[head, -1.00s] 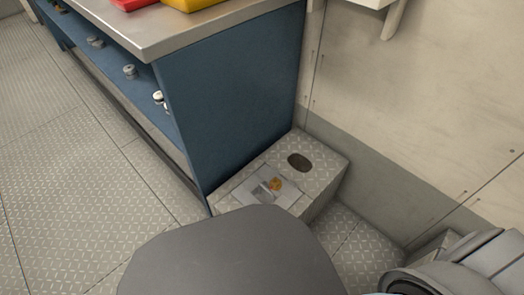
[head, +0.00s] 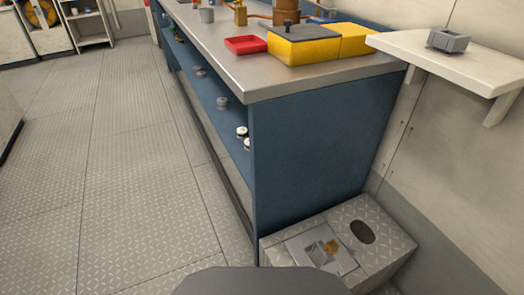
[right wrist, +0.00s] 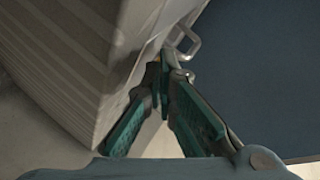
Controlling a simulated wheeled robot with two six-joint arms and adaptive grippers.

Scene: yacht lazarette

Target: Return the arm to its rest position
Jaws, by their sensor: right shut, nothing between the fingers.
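My right gripper (right wrist: 165,72) shows in the right wrist view with its teal fingers brought together and nothing between them. A pale metal loop or handle (right wrist: 187,42) lies just beyond the fingertips; I cannot tell whether they touch. A pale ribbed surface (right wrist: 70,65) is to the left of the fingers, and a dark blue panel (right wrist: 265,75) is to the right. My right arm is out of the head view. My left gripper is in neither view.
A blue workbench (head: 320,150) carries a red tray (head: 246,45) and yellow boxes (head: 303,45). Beside its end stands a low tread-plate box (head: 385,255) with an oval hole and a grey plate (head: 310,243). A wall shelf (head: 440,47) is at right. The left floor is clear.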

